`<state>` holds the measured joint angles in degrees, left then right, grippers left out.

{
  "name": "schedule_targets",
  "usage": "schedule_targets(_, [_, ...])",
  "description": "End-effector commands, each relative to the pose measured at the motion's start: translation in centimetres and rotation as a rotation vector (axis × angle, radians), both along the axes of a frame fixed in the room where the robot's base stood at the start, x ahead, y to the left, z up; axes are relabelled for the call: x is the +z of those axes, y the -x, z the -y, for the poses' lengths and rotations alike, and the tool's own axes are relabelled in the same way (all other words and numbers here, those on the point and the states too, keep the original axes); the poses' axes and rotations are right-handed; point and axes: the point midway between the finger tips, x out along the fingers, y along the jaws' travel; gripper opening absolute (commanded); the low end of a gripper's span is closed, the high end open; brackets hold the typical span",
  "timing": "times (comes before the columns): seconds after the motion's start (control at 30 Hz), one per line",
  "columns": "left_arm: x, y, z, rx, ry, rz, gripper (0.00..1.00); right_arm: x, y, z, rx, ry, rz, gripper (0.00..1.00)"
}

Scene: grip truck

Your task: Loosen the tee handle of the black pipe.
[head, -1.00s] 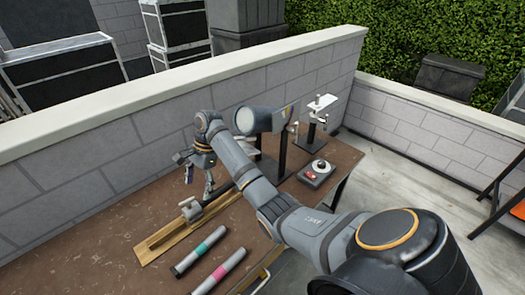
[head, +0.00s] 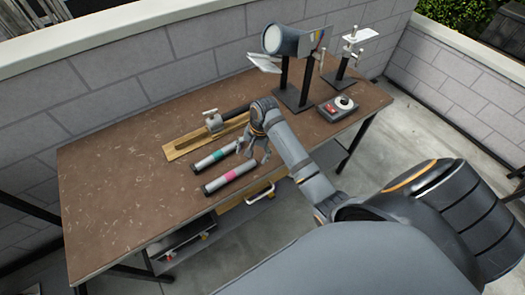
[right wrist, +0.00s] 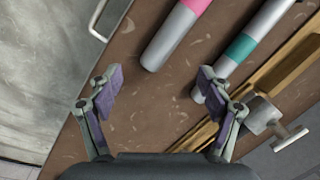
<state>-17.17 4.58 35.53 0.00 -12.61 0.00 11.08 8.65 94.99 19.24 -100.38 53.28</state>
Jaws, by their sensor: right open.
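The black pipe (head: 236,110) lies above the wooden board (head: 185,146) on the brown workbench. A grey metal clamp with a tee handle (head: 211,117) sits at its left end. In the right wrist view the tee handle (right wrist: 288,138) shows at the lower right, outside my right gripper's fingers. My right gripper (head: 256,150) is over the bench front, to the right of the clamp and near the ends of two grey tubes. Its fingers (right wrist: 160,85) are spread, with only bench top between them. My left gripper is not in view.
A tube with a teal band (head: 216,156) and one with a pink band (head: 230,177) lie in front of the board. The bench's left side is clear.

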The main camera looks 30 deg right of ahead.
Motion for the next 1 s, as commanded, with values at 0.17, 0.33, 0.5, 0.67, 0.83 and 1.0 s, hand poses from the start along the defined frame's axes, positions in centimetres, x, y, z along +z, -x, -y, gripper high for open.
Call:
schedule_targets(0.17, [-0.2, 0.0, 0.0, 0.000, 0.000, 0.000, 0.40, -2.2, 3.1, 0.4, 0.155, 0.067, 0.057, 0.79])
schedule_targets(0.33, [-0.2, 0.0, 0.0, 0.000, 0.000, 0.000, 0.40, -3.1, 4.9, 0.6, 0.254, 0.110, 0.093, 0.79])
schedule_targets(0.5, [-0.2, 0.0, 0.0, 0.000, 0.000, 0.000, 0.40, -3.3, 5.4, 0.7, 0.289, 0.127, 0.104, 0.79])
schedule_targets(0.67, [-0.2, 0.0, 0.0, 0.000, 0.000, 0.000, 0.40, -3.3, 5.4, 0.7, 0.290, 0.128, 0.105, 0.79])
schedule_targets(0.83, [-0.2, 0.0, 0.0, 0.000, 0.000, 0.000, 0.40, -3.3, 5.4, 0.7, 0.289, 0.127, 0.104, 0.79])
schedule_targets(1.0, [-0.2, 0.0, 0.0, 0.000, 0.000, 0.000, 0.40, -3.3, 5.5, 0.7, 0.294, 0.129, 0.105, 0.79])
